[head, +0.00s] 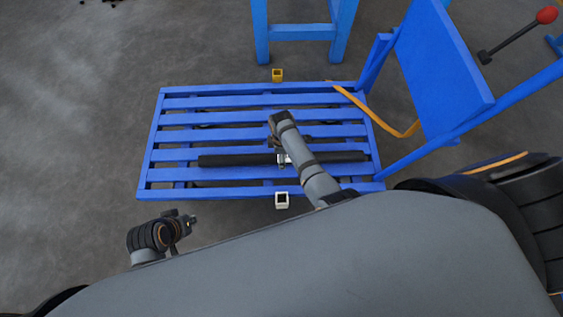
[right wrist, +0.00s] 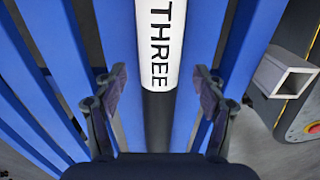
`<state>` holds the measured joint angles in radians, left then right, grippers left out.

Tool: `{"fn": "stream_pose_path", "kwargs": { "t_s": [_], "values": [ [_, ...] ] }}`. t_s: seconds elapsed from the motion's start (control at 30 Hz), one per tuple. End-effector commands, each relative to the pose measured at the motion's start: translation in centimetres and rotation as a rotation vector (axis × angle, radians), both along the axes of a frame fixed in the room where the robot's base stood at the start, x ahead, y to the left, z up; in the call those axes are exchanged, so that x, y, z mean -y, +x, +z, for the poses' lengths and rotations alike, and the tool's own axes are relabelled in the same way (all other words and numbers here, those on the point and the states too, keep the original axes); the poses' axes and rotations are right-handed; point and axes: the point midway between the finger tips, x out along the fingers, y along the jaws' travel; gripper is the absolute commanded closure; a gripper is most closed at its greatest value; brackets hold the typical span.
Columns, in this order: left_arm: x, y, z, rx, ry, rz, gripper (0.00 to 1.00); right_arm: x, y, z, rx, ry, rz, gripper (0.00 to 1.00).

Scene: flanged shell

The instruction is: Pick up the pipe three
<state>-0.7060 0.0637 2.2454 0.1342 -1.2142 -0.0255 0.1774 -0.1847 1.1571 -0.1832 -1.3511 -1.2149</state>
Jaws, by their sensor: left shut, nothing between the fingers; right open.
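My right gripper (right wrist: 157,85) is open, with one finger on each side of the pipe in that view. In the head view my right arm hides part of the pipe's middle.
A white square tube end (head: 282,201) stands at the platform's near edge, also in the right wrist view (right wrist: 284,74). A yellow one (head: 277,75) is at the far edge. A blue upright panel (head: 440,70) and an orange strap (head: 375,118) are at right. Grey floor is clear at left.

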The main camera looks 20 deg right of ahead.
Motion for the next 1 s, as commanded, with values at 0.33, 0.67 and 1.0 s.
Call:
{"fn": "stream_pose_path", "kwargs": {
  "t_s": [0.33, 0.67, 1.0],
  "values": [
    [0.56, 0.46, -1.43, 0.084, -0.028, 0.008, 1.0, -0.02, 0.01, -1.07, 0.001, 0.0, 0.0, 0.29],
    [0.55, 0.46, -1.44, 0.082, -0.028, 0.008, 1.0, -0.02, 0.01, -1.08, 0.001, 0.0, 0.0, 0.65],
    [0.54, 0.47, -1.46, 0.082, -0.028, 0.008, 1.0, -0.03, 0.0, -1.1, 0.0, 0.0, 0.0, 1.0]
  ]
}}
